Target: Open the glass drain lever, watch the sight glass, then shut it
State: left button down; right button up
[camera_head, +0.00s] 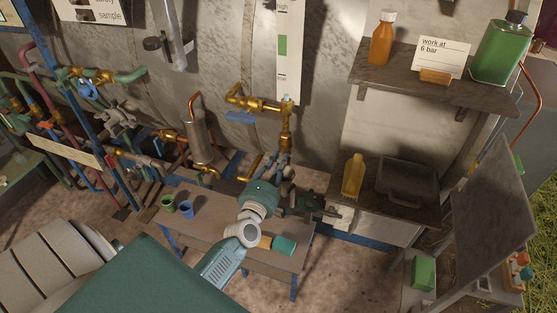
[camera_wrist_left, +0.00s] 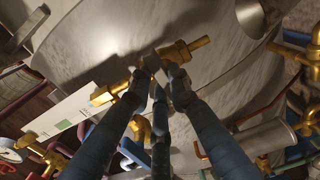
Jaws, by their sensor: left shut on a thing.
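The sight glass shows as a white scale strip (camera_head: 289,55) with a green band, upright on the still wall; its liquid level is too small to read. It also shows slanted at left in the left wrist view (camera_wrist_left: 82,113). A brass drain fitting (camera_head: 286,125) hangs below it, and the wrist view shows this brass (camera_wrist_left: 187,50) right at the fingertips. My left gripper (camera_head: 279,160) is just below the fitting. In the wrist view its fingers (camera_wrist_left: 163,74) are shut on the drain lever, which they mostly hide, so its angle cannot be told.
A brass valve with a blue lever (camera_head: 239,117) stands left of the fitting. A low bench (camera_head: 222,228) below carries a green cup (camera_head: 168,202) and a blue cup (camera_head: 187,208). Pipes crowd the left.

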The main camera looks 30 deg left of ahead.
pick_arm(q)
jog(key=shift+f+m, duration=0.15)
jog(key=shift+m, duration=0.15)
dwell(0.4)
jog(key=c, duration=1.6)
grip_release()
jog(key=shift+s+d, duration=0.1)
jog(key=shift+s, duration=0.2)
jog(key=v, duration=1.1)
jog(key=shift+s+d, duration=0.15)
jog(key=shift+s, duration=0.1)
